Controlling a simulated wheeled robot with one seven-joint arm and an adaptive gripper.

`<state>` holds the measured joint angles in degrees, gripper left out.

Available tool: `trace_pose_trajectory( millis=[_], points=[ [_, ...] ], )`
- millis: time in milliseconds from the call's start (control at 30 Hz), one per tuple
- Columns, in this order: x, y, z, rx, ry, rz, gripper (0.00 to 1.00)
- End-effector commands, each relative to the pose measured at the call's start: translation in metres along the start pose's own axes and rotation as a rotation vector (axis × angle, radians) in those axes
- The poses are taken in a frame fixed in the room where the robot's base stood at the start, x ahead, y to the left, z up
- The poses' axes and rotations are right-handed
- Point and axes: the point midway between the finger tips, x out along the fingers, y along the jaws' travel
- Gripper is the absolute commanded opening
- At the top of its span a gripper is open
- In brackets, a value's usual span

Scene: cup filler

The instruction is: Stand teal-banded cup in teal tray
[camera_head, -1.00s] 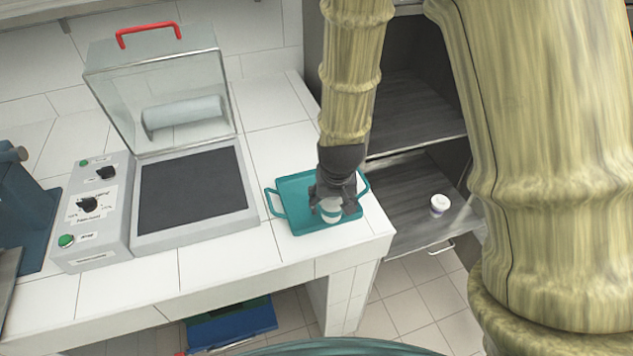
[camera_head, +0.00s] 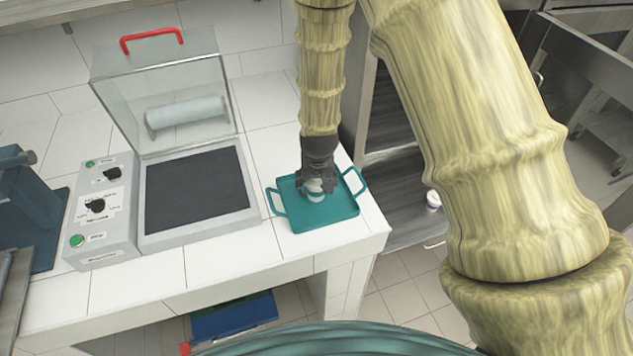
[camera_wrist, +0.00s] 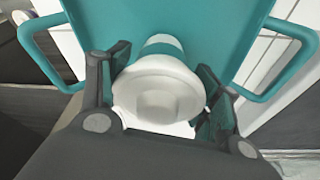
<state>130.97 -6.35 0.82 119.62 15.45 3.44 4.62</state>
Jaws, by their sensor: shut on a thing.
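The teal tray (camera_head: 327,221) lies on the white tiled counter, its two handles out to the sides. My gripper (camera_head: 315,188) points down over the tray, shut on the white teal-banded cup (camera_head: 314,197). In the wrist view the cup (camera_wrist: 158,92) sits between the two fingers (camera_wrist: 160,88), with its teal band toward the tray (camera_wrist: 210,28). The fingers partly hide the cup in the head view. I cannot tell whether its base touches the tray.
A sealing machine with a raised clear lid (camera_head: 165,95) and a control box (camera_head: 100,212) stands left of the tray. Another white cup (camera_head: 433,200) is on the dark shelf at right. Bare counter lies in front of the tray.

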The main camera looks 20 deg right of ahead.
Motion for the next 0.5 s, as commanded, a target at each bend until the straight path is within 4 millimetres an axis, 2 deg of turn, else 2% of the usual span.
trace_pose_trajectory(
  millis=[500],
  points=[
    [0.0096,0.0001,0.0024,0.000,0.001,0.000,0.36]
  ],
)
